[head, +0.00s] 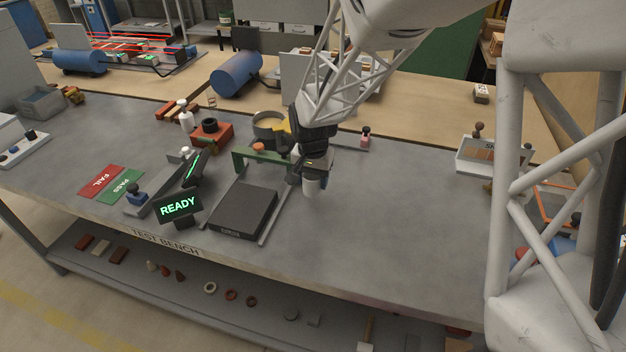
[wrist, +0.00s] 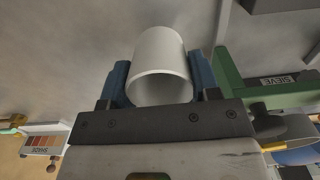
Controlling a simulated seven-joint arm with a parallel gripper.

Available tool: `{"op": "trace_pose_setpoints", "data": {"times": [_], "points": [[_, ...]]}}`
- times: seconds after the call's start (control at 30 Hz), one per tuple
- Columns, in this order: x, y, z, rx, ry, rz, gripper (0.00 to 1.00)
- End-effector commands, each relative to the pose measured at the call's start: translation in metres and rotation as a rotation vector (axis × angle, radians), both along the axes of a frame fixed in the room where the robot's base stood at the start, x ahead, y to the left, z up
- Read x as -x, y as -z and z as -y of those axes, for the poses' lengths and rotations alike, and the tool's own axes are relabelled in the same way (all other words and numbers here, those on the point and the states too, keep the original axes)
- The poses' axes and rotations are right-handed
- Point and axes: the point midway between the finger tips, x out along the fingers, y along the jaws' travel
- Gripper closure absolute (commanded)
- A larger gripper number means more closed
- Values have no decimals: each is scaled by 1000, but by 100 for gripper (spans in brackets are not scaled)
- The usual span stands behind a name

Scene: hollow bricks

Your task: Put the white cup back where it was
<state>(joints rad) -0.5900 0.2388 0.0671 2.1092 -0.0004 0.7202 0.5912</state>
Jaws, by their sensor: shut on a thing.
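My gripper (head: 309,178) hangs over the right half of the grey test bench. It is shut on the white cup (head: 310,188), which shows just below the fingers in the head view. In the wrist view the cup (wrist: 160,62) sits between the two blue fingers (wrist: 160,82), its round rim towards the camera. I cannot tell whether the cup touches the bench. No mark for its earlier place can be made out.
A black plate (head: 243,210) and a green frame (head: 262,157) stand left of the cup. A READY display (head: 178,207) is farther left. A small pink-bodied stamp (head: 365,138) stands behind to the right. The bench (head: 400,220) right of the cup is clear.

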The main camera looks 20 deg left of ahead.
Motion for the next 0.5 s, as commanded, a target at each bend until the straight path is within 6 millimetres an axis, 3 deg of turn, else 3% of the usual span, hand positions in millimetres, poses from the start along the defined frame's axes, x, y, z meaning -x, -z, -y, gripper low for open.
{"op": "trace_pose_setpoints", "data": {"times": [0.2, 0.5], "points": [[-14, 2, -9, 1, 0, -1, 70], [-17, 2, -11, 0, 0, -1, 70]]}}
